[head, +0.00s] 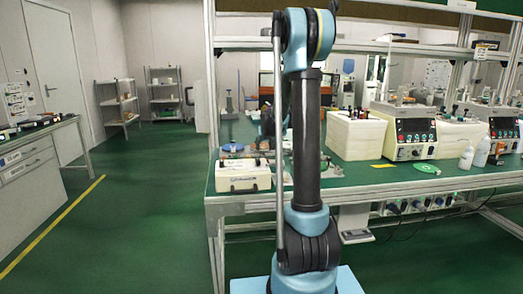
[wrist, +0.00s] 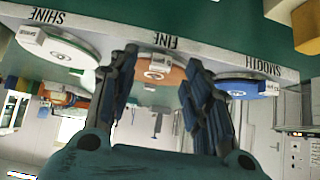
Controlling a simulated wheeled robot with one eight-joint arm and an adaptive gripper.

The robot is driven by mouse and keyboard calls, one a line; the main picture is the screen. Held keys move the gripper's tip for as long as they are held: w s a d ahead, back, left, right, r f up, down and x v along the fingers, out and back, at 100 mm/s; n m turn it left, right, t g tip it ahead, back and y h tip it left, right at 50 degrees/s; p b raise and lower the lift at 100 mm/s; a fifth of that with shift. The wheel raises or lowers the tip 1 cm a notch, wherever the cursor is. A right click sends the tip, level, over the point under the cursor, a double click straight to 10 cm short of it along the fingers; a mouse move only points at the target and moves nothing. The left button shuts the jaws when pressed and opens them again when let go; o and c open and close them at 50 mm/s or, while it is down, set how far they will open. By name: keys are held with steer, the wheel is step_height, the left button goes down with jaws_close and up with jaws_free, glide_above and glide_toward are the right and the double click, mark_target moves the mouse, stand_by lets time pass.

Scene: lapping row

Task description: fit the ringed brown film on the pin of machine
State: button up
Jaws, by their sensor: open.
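In the wrist view, a brown disc (wrist: 158,72) with a pale ring mark lies at the word FINE. It shows between the two dark fingers of my gripper (wrist: 158,75). The fingers are spread apart with nothing held between them, and they partly cover the brown disc's sides. I cannot tell how far the fingertips are from it. In the head view, a white machine (head: 404,133) with a dark control panel stands on the green bench. Its pin is too small to make out. My gripper is not clear in the head view, where my arm covers the middle.
The wrist view shows a white disc (wrist: 58,48) at SHINE and a blue disc (wrist: 243,86) at SMOOTH, either side of the brown one.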

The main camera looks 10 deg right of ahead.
steer(key=shift+x, duration=1.05)
steer(key=c, duration=1.1)
steer(key=shift+o, duration=0.2)
steer(key=shift+r, duration=0.1)
step_height(320, 180, up, 10)
